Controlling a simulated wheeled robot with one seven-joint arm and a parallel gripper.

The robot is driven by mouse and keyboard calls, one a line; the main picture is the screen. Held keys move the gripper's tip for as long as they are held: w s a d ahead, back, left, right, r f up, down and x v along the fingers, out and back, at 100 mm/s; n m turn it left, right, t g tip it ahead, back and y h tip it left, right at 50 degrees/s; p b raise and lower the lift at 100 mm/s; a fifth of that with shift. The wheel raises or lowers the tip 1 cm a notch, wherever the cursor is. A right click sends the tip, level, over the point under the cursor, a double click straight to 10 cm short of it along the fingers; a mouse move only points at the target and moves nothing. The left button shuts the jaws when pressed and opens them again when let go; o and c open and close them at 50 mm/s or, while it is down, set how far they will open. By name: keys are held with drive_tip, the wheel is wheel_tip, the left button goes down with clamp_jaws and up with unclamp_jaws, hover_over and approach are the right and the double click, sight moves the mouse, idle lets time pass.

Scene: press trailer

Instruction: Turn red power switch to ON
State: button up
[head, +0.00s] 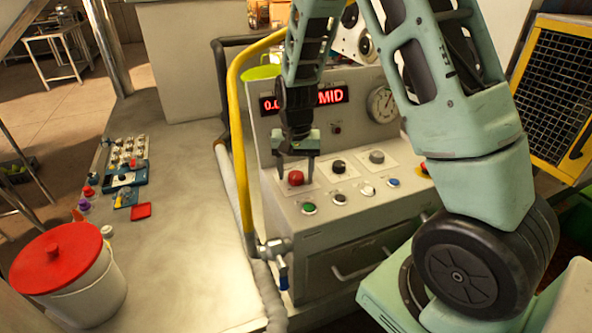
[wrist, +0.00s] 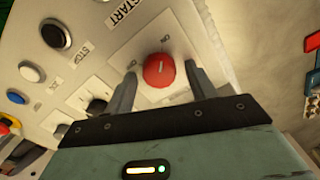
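The red power switch (head: 296,178) is a round red knob on a pale square plate, on the sloped panel of the grey control console (head: 345,222). The knob also shows in the wrist view (wrist: 159,70), with a short light mark on its face. My gripper (head: 297,170) is open and points down over the switch. Its two fingers stand on either side of the knob, with a visible gap at each side in the wrist view. Whether the fingertips touch the plate I cannot tell.
Black (head: 338,167) and grey (head: 376,157) knobs sit right of the switch; a green button (head: 309,208) is in front. A yellow pipe (head: 239,150) rises at the console's left. A red-lidded bucket (head: 95,285) stands on the bench (head: 185,240), whose middle is clear.

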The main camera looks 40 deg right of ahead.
sight(296, 174)
drive_tip(key=shift+r, duration=0.1)
wheel_tip(296, 174, up, 17)
drive_tip(key=b, duration=0.2)
drive_tip(key=shift+b, duration=0.4)
drive_tip(key=shift+r, duration=0.1)
idle(0.4)
drive_tip(key=s+a+f+n+b, duration=0.1)
drive_tip(key=s+a+f+n, duration=0.25)
drive_tip(key=a, duration=0.45)
drive_tip(key=s+a+f+n, duration=0.2)
drive_tip(key=s+a+n, duration=0.25)
drive_tip(key=a, duration=0.35)
drive_tip(key=s+a+f+n, duration=0.2)
drive_tip(key=s+a+n, duration=0.2)
drive_tip(key=s, duration=0.4)
drive_tip(key=s+a+f+n+b, duration=0.1)
drive_tip(key=s+a+f+n, duration=0.2)
drive_tip(key=s, duration=0.5)
drive_tip(key=shift+s+a+f+n+y, duration=0.3)
drive_tip(key=shift+s+a+n, duration=0.1)
drive_tip(key=shift+a, duration=0.45)
drive_tip(key=shift+w, duration=0.1)
